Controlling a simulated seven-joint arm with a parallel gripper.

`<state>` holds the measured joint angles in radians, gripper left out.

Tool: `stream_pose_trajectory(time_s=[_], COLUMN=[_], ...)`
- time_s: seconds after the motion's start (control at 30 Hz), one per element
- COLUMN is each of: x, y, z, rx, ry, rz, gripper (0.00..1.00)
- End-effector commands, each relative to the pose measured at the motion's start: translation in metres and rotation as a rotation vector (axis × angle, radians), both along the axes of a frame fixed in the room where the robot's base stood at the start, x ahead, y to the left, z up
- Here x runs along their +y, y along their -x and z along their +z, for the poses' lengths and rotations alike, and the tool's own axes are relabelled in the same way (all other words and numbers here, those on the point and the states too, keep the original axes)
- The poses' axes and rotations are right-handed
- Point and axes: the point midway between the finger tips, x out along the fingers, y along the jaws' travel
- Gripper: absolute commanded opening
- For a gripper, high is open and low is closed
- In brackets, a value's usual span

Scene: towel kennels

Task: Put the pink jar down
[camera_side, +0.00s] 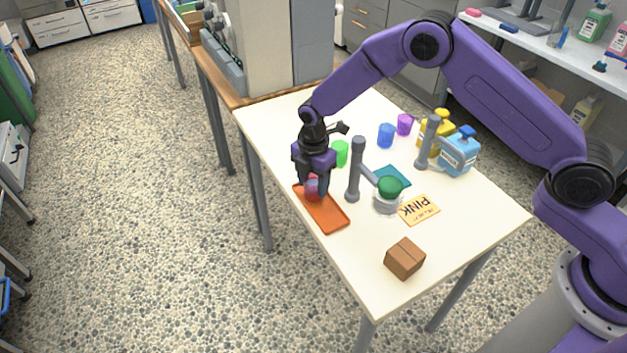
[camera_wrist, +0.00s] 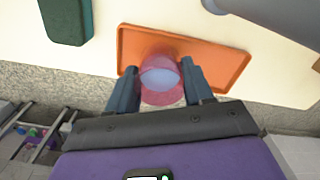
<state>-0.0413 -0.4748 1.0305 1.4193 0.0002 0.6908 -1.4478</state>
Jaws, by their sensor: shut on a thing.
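The pink jar (camera_side: 313,187) is see-through, with a bluish part showing in it. My gripper (camera_side: 314,190) is shut on it, pointing down over the back end of the orange tray (camera_side: 327,214). In the wrist view the jar (camera_wrist: 161,82) sits between the two dark fingers (camera_wrist: 160,88), in front of the orange tray (camera_wrist: 222,62). I cannot tell whether the jar's base touches the tray. A card (camera_side: 418,210) reading PINK lies on the table to the right.
A brown box (camera_side: 404,258) stands near the front edge.

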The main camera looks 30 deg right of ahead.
Motion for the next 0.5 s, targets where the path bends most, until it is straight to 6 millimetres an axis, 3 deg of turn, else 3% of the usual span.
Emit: stream_pose_trajectory(time_s=[0.13,0.17,0.2,0.5], x=[0.0,0.0,0.0,0.0], y=[0.0001,0.0,0.0,0.0001], z=[-0.0033,-0.0027,-0.0026,-0.0021], rx=[0.001,0.0,0.0,0.001], ry=[0.0,0.0,0.0,0.0], rz=[0.0,0.0,0.0,0.0], gripper=[0.17,0.61,0.74,0.77])
